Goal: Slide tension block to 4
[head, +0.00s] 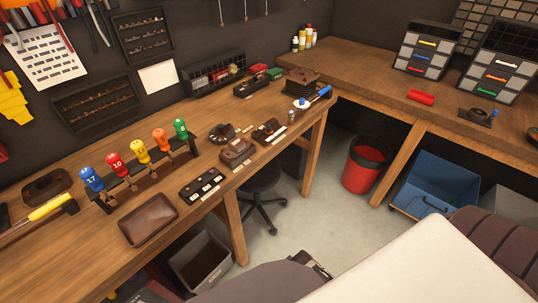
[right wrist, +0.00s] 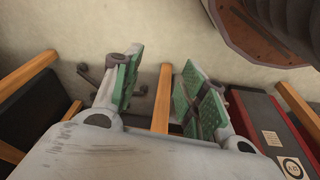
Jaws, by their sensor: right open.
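I cannot pick out a tension block or a scale with a legible 4 in the head view. A dark low strip with several pale marks (head: 203,185) lies near the front edge of the bench. Small brown blocks (head: 237,152) and (head: 268,131) sit behind it, with pale label strips beside them. My right gripper (right wrist: 162,66) shows in the right wrist view with green pads spread apart. It is open and empty, over the floor and furniture. It is not seen in the head view. My left gripper is in no view.
The wooden bench (head: 95,239) carries a rack of coloured numbered handles (head: 140,153) and a brown tray (head: 148,220). Below are a stool (head: 262,190), a grey bin (head: 202,260) and a red bucket (head: 366,165). A side bench (head: 370,80) holds drawer units.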

